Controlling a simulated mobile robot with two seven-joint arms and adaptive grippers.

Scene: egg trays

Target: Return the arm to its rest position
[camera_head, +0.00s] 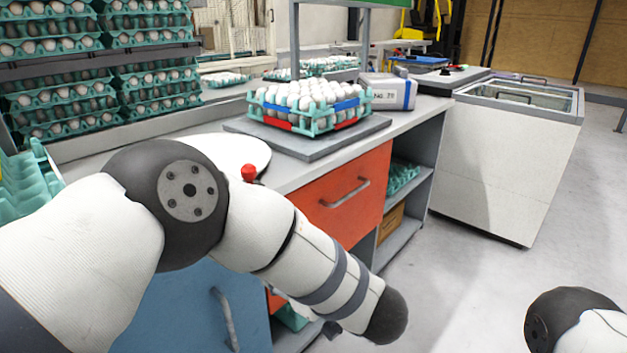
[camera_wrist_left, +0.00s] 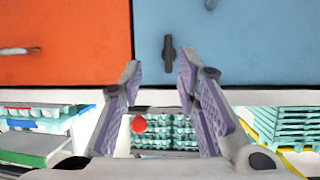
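My left arm (camera_head: 250,230) crosses the head view from the left, bent in front of the counter, with a dark rounded joint (camera_head: 388,315) at its lower end. The left gripper is not clearly visible in the head view. In the left wrist view, my left gripper (camera_wrist_left: 160,72) has its two fingers spread with nothing between the tips. It faces the blue cabinet door and the orange drawer front. Part of my right arm (camera_head: 575,325) shows at the bottom right corner of the head view. The right gripper is out of view.
A tray of white eggs (camera_head: 316,122) rests on a grey plate (camera_head: 290,140) on the counter. An orange drawer (camera_head: 335,205) and blue door (camera_head: 180,310) lie below. Stacked egg trays (camera_head: 60,125) stand left. A white chest (camera_head: 500,165) stands right, with clear floor in front.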

